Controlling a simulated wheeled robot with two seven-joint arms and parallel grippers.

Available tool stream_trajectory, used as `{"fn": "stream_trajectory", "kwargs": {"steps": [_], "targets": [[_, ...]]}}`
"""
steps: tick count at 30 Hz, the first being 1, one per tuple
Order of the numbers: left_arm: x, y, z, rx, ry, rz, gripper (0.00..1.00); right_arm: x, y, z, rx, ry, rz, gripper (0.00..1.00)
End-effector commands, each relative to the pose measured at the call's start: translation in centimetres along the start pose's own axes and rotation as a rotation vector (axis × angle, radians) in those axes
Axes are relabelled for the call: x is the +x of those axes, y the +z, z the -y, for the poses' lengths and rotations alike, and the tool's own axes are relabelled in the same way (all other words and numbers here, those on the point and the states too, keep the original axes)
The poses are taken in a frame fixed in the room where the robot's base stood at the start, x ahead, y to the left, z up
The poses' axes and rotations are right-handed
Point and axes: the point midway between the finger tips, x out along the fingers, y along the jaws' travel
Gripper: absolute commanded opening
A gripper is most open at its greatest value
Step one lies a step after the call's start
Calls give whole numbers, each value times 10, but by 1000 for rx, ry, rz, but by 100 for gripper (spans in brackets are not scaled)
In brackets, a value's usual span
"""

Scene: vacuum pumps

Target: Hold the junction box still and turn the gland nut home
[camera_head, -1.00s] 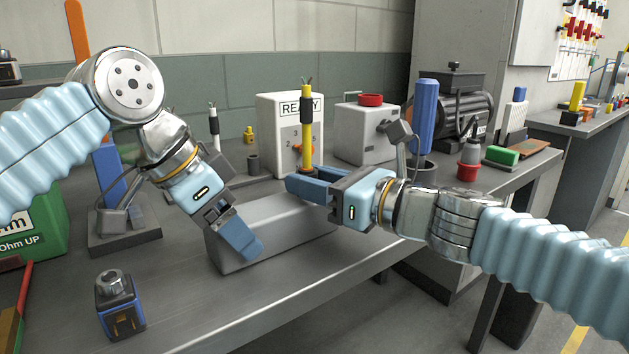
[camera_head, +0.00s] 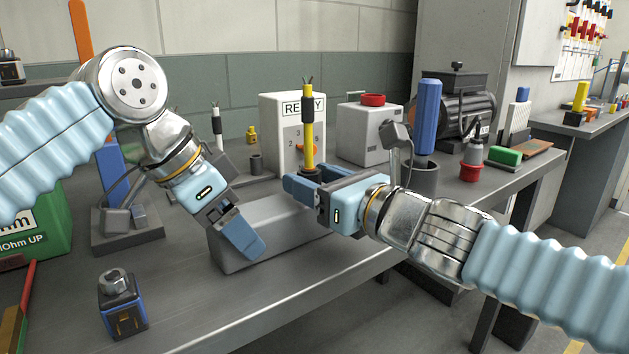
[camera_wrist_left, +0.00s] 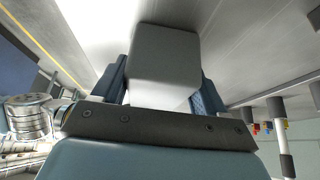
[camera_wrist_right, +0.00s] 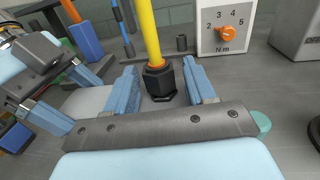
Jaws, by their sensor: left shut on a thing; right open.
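The junction box is a long grey block (camera_head: 275,222) on the bench. My left gripper (camera_head: 240,236) is shut on its near-left end. The left wrist view shows the box (camera_wrist_left: 165,55) between the two blue fingers. In the right wrist view the black hexagonal gland nut (camera_wrist_right: 159,82) surrounds the cable's foot. My right gripper (camera_head: 302,184) is open, with one finger on each side of the nut and visible gaps.
A white dial box (camera_head: 285,140) with an orange knob stands behind the cable. A white box with a red top (camera_head: 368,133), a blue cylinder (camera_head: 427,115) and a motor (camera_head: 465,115) stand to the right. A small blue-black block (camera_head: 123,310) sits front left.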

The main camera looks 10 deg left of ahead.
Motion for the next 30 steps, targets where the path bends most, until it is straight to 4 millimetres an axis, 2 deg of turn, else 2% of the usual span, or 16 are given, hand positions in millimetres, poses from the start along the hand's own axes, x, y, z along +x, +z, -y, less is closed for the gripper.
{"fn": "stream_trajectory", "kwargs": {"steps": [4,13,25,26,30], "targets": [[0,0,0,0,1,1,30,-8,0,0,1,0,1,54],[0,0,0,-1,0,1,30,-45,0,0,0,1,2,54],[0,0,0,-1,0,1,30,-50,0,0,0,1,0,54],[0,0,0,-1,0,1,74,-50,0,0,0,1,0,54],[0,0,0,-1,0,1,96,-50,0,0,0,1,0,54]]}}
